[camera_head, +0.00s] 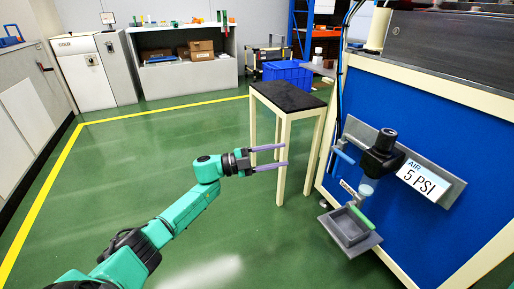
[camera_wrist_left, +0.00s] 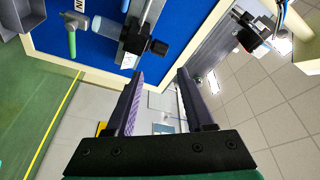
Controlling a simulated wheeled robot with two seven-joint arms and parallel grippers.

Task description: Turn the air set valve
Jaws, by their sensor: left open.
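My right gripper is out of view.
A narrow black-topped table (camera_head: 288,96) stands behind my left gripper. A grey tray (camera_head: 350,230) sticks out below the regulator. Blue crates (camera_head: 287,74) and a shelf bench are at the back. Green floor around my left arm is open.

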